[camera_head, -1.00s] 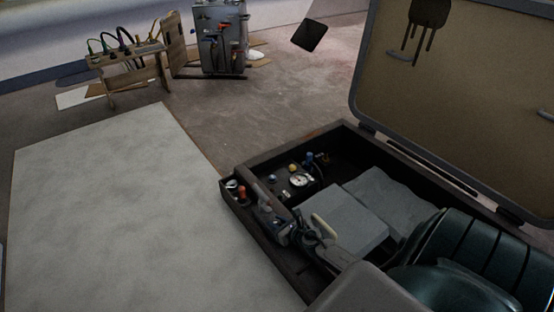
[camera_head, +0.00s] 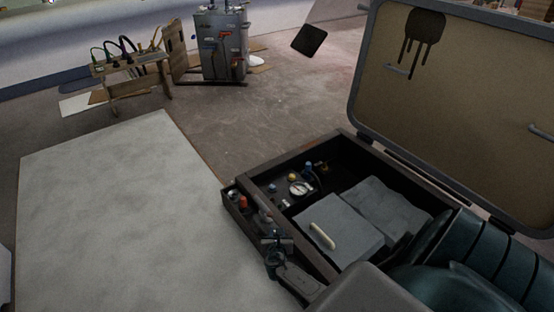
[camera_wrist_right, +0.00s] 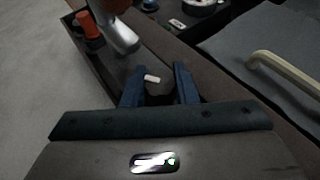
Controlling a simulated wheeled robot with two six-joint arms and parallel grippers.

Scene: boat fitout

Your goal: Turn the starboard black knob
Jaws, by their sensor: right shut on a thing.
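A black knob (camera_wrist_right: 159,92) with a short white pointer mark sits on the narrow dark side panel. In the right wrist view it is between the two blue fingers of my right gripper (camera_wrist_right: 158,82), which is shut on it. The white mark lies nearly level across the picture. In the head view my right gripper (camera_head: 273,243) is low over the near part of the side panel (camera_head: 233,209), and it hides the knob there. My left gripper is not in view.
Beside the knob are a silver fitting (camera_wrist_right: 121,36) and an orange knob (camera_wrist_right: 88,24). The open box holds a gauge (camera_head: 300,188), a grey block with a cream handle (camera_head: 323,236) and a raised lid (camera_head: 450,110). A pale board (camera_head: 110,220) is clear.

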